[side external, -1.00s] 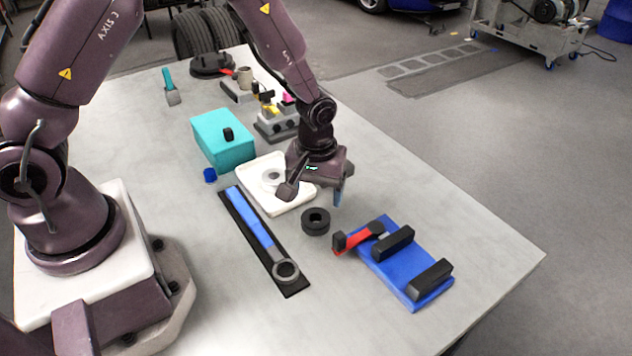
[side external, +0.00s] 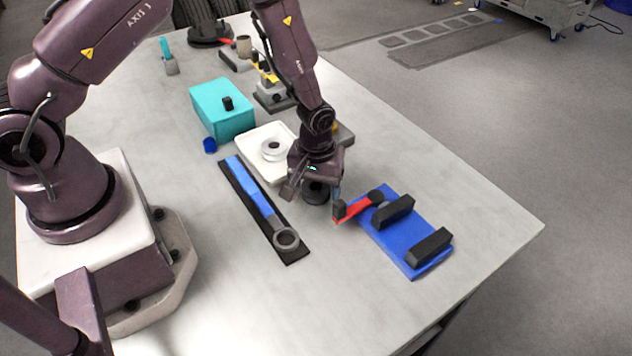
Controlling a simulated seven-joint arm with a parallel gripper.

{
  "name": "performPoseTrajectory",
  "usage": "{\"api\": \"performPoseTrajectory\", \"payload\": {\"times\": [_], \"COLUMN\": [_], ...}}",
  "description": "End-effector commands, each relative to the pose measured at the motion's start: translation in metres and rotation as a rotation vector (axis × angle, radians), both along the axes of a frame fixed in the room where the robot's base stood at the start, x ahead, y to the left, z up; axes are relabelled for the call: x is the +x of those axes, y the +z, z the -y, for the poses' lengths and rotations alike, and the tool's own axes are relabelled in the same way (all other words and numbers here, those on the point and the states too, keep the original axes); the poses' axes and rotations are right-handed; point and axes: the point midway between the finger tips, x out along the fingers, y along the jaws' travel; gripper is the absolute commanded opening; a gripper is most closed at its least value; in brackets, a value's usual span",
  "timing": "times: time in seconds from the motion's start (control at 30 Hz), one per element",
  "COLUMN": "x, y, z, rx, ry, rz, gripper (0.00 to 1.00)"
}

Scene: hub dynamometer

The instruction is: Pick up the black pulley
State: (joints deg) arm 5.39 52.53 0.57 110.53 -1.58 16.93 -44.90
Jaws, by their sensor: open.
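The black pulley (side external: 316,196) is a short dark ring on the grey table, between the wrench mat and the blue fixture. My gripper (side external: 312,191) is right over it, pointing down and open. One finger shows on the pulley's left and one on its right. The gripper body hides the pulley's top. I cannot tell whether the fingers touch it.
A white tray (side external: 250,163) holding a grey ring part (side external: 274,148) stands just behind-left. A blue-handled wrench (side external: 252,190) lies on a black mat (side external: 292,254). A blue fixture (side external: 408,252) with black blocks and a red lever (side external: 354,211) is close on the right. A teal box (side external: 220,115) stands farther back.

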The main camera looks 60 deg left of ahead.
Motion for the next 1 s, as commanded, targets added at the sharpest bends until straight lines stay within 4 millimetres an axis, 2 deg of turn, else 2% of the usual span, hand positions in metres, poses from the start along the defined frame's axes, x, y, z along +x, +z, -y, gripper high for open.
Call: {"api": "performPoseTrajectory", "payload": {"times": [0.03,0.07,0.2,0.43,1.0], "x": [0.0,0.0,0.0,0.001,0.001], "y": [0.0,0.0,0.0,0.005,0.04], "z": [0.0,0.0,0.0,0.0,0.0], "rx": [0.0,0.0,0.0,0.0,0.0], "ry": [0.0,0.0,0.0,0.0,0.0], "rz": [0.0,0.0,0.0,0.003,0.004], "gripper": [0.74,0.7,0.4,0.41,0.41]}}
